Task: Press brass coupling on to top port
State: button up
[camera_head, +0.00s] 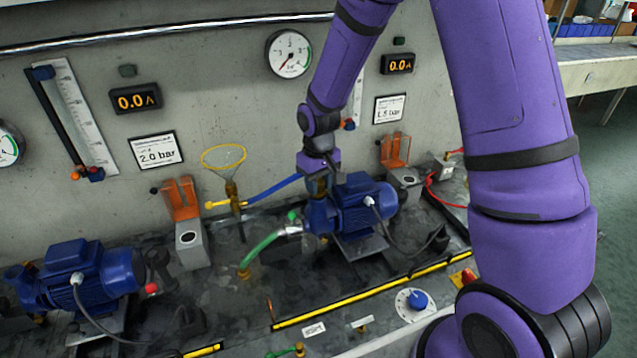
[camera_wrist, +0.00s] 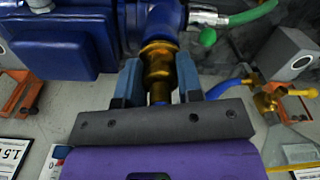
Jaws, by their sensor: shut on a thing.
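My gripper (camera_head: 319,176) is at the top port side of the middle blue pump (camera_head: 362,205). In the wrist view my gripper (camera_wrist: 159,82) has its two light blue fingers on either side of the brass coupling (camera_wrist: 157,62), shut on it. The coupling's far end meets the blue port pipe (camera_wrist: 168,18) of the pump (camera_wrist: 60,45); I cannot tell how fully it is seated. A blue hose (camera_head: 272,190) runs from a brass valve on the left toward my gripper.
A green hose (camera_head: 262,248) with a metal fitting joins the pump's left side, close to my gripper. Grey blocks with orange brackets (camera_head: 182,198) stand either side. Another blue pump (camera_head: 85,275) is at left. A yellow-black strip (camera_head: 360,295) edges the front.

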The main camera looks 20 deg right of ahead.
jog(key=shift+f, duration=0.45)
dwell(0.6)
jog(key=o, duration=1)
jog(key=shift+c, duration=0.2)
jog(key=shift+r, duration=3)
notch_tip(320, 180, up, 11)
jog(key=shift+f, duration=0.1)
